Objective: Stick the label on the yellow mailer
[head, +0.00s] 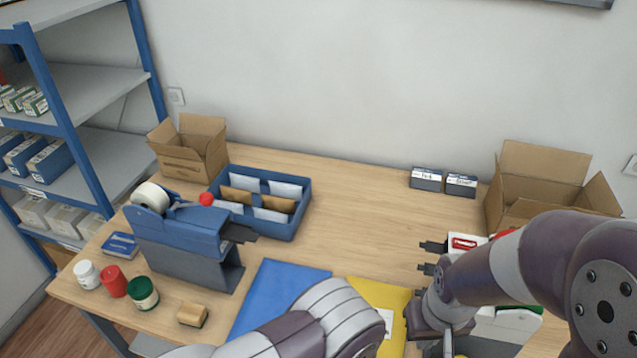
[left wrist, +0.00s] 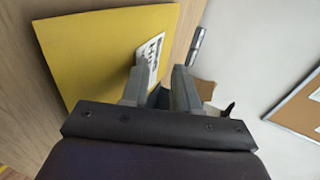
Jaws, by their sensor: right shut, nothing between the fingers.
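The yellow mailer (head: 372,292) lies on the counter at the lower middle of the head view, partly behind my left arm. It fills much of the left wrist view (left wrist: 100,45). The white printed label (left wrist: 150,55) appears to lie on the mailer near one edge; part of it shows in the head view (head: 385,318). My left gripper (left wrist: 163,72) has its fingers apart, with the label just beyond one finger; my arm hides this gripper in the head view. My right gripper (head: 437,345) is shut and empty, right of the mailer, its fingertips poorly seen.
A blue mailer (head: 285,287) lies left of the yellow one. A blue dispenser (head: 185,245), jars (head: 143,293) and a sponge (head: 192,314) stand left. A blue divided tray (head: 290,228) and open cartons (head: 540,175) are farther back.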

